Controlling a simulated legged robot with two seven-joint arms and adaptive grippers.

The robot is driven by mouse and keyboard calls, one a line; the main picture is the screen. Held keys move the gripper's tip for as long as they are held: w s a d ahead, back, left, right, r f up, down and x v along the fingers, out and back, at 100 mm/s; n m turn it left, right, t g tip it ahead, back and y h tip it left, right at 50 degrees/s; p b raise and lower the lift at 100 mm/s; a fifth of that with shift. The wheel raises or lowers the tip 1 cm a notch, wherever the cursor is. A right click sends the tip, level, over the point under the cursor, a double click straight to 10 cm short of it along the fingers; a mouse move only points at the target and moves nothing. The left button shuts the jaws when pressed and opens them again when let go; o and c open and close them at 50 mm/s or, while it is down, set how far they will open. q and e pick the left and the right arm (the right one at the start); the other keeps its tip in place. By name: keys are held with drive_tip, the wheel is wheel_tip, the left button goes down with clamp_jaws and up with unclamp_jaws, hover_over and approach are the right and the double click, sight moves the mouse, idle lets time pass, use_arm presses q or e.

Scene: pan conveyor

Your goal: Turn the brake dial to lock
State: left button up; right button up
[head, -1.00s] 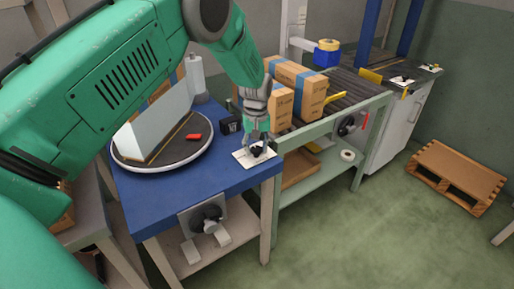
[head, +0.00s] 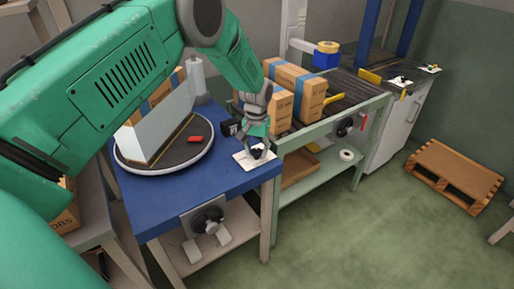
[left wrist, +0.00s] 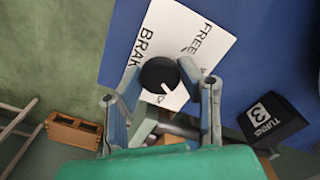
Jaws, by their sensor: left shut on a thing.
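The brake dial is a round black knob with a white pointer line (left wrist: 160,74). It sits on a white plate (left wrist: 176,38) lettered "FREE" and "BRAK", the rest of that word hidden. In the head view the plate (head: 243,161) lies at the right front corner of the blue table. My left gripper (left wrist: 166,78) has its fingers on either side of the dial, shut on it. In the head view the left gripper (head: 259,149) reaches down over the plate and mostly covers the dial. The pointer slants toward the lower right in the wrist view. My right gripper is out of view.
A black counter block marked "TURNS 3" (left wrist: 272,120) stands beside the plate. A round turntable (head: 204,150) with a box, a pale panel and a red piece fills the table's left. Cartons (head: 296,92) stand on the conveyor behind. A pallet (head: 455,175) lies on the floor.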

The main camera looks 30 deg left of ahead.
sight(256, 150)
use_arm(q)
drive_tip(key=m+p, duration=0.1)
drive_tip(key=m, duration=0.4)
drive_tip(key=shift+w+r+m, duration=0.1)
drive_tip(key=shift+w+m, duration=0.05)
drive_tip(key=shift+m, duration=0.25)
idle(0.3)
drive_tip(key=o, duration=1.2)
drive_tip(key=shift+c, duration=0.2)
wheel_tip(256, 150, up, 12)
drive_tip(key=shift+f, duration=0.2)
drive_tip(key=shift+a, duration=0.1)
